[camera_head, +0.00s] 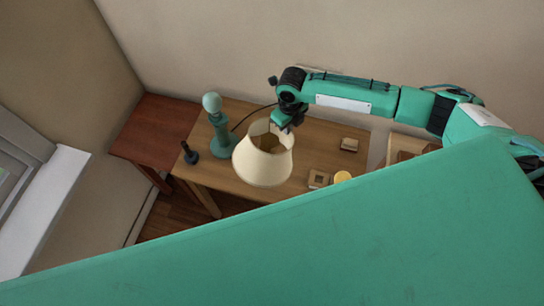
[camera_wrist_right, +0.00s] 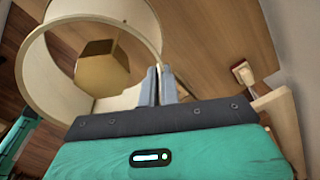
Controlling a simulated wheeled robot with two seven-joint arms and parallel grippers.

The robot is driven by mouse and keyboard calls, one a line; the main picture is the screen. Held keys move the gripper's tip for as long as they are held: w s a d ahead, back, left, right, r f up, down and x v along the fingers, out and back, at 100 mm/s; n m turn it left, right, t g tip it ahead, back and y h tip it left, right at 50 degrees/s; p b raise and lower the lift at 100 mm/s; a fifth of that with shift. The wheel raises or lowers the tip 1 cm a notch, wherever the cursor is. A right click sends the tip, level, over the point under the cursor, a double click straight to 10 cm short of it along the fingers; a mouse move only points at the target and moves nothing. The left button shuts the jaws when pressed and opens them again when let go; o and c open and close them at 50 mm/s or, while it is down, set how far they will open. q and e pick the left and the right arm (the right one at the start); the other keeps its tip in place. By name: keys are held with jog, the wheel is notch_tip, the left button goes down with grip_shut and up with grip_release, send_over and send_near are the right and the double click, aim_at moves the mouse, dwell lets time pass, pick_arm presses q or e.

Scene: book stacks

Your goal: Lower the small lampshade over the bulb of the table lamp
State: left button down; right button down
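The table lamp (camera_head: 220,138) stands upright on the table, with a turned teal body and a pale teal, round bulb (camera_head: 211,101) at its top. The cream small lampshade (camera_head: 263,166) is to the right of the lamp and apart from it, not over the bulb. My right gripper (camera_head: 279,125) is at the shade's upper rim. In the right wrist view, its two fingers (camera_wrist_right: 161,84) are close together on the wall of the shade (camera_wrist_right: 36,70). A gold-brown block shape (camera_wrist_right: 102,68) shows through the shade's opening. My left gripper is out of view.
The wooden table (camera_head: 310,140) stands against the wall, with a redder side table (camera_head: 150,128) at its left. A dark, slim object (camera_head: 189,153) stands left of the lamp. Small wooden blocks (camera_head: 349,144) and a yellow round item (camera_head: 343,176) lie at the right.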

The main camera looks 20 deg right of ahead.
jog(key=shift+r+p, duration=1.2)
jog(key=shift+r, duration=0.45)
